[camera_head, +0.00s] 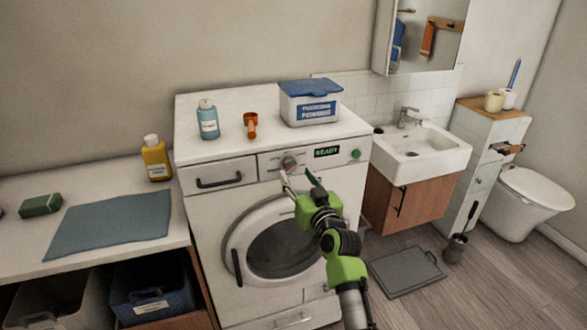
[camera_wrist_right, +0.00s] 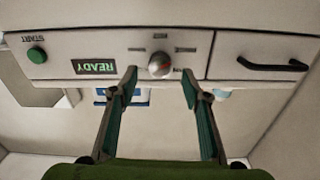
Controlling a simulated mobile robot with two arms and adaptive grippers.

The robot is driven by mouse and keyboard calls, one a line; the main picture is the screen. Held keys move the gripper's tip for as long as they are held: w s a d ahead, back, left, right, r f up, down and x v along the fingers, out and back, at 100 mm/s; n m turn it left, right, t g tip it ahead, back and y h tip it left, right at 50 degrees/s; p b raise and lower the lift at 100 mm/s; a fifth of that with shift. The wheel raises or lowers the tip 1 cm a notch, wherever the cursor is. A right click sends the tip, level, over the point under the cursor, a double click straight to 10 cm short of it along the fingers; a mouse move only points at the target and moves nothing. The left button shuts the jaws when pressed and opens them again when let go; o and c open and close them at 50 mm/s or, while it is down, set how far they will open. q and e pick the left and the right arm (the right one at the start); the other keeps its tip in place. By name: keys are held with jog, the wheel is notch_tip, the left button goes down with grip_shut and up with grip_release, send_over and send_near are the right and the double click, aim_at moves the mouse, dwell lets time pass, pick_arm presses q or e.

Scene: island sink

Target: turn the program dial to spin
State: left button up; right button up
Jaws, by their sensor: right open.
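The program dial (camera_head: 289,163) is a grey knob on the front panel of the white washing machine (camera_head: 215,212). In the right wrist view the dial (camera_wrist_right: 160,65) has a reddish mark on it and small label marks around it, too small to read. My right gripper (camera_head: 299,176) is open in front of the panel, just below the dial in the head view. In the right wrist view its two fingers (camera_wrist_right: 160,72) stand on either side of the dial, apart from it. The display (camera_wrist_right: 94,66) reads READY. My left gripper is not in view.
A green start button (camera_head: 356,154) is right of the display. A drawer handle (camera_head: 219,183) is left of the dial. A powder box (camera_head: 311,103), an orange scoop (camera_head: 251,125) and a blue bottle (camera_head: 208,120) stand on top. The round door (camera_head: 280,245) is below.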

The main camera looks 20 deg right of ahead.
aim_at(291, 167)
jog(key=shift+w, duration=1.95)
jog(key=c, duration=1.1)
